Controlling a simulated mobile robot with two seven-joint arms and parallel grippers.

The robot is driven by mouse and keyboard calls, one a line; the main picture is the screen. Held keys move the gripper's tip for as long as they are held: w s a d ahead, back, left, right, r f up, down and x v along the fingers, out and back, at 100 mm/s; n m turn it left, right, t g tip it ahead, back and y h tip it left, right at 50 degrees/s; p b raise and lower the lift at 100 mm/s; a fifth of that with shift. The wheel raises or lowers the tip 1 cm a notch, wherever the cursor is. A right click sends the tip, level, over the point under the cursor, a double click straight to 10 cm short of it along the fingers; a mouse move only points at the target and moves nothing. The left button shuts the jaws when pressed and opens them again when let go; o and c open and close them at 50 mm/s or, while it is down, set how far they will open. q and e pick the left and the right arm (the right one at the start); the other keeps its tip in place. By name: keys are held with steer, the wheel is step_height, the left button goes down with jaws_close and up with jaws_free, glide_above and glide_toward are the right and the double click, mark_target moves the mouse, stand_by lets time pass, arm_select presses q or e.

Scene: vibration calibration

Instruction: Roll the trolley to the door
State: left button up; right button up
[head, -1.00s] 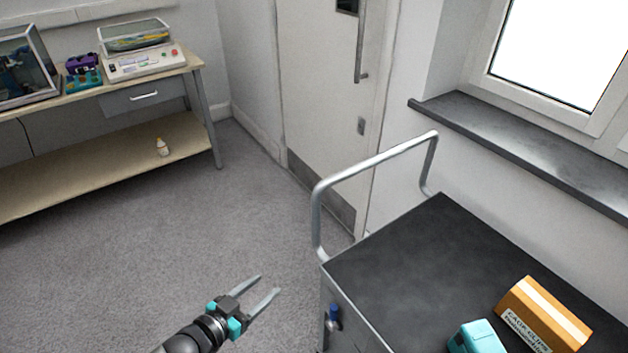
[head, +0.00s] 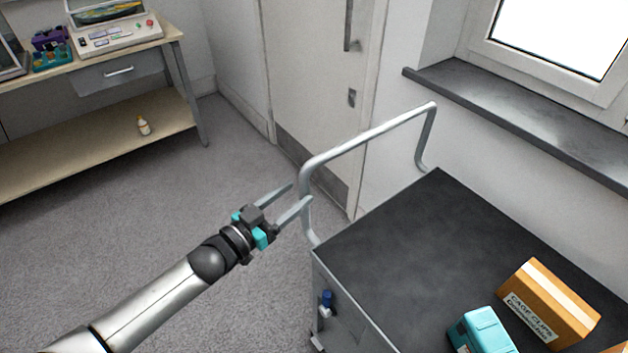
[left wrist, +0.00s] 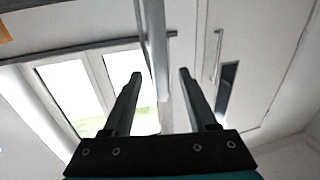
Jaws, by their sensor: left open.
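The trolley has a black top (head: 400,235) and a silver tube handle (head: 370,135) at its far left end. The same handle's tube (left wrist: 155,45) shows in the left wrist view, lined up between the fingers. My left gripper (head: 301,194) is open, its fingertips at the handle's near left post. I cannot tell whether they touch it. Its two fingers (left wrist: 160,73) also show apart in the left wrist view. The pale door (head: 312,75) is shut, beyond the handle. My right gripper is not in view.
A cardboard box (head: 552,300) and a teal box (head: 482,332) sit on the trolley top. A window sill (head: 520,115) runs along the right wall. A bench (head: 95,155) with equipment stands at the left. The grey floor (head: 130,235) between is clear.

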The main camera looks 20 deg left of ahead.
arm_select(q)
steer(key=b+x, duration=0.1)
steer(key=x, duration=0.6)
jaws_close()
stand_by(0.5)
stand_by(0.9)
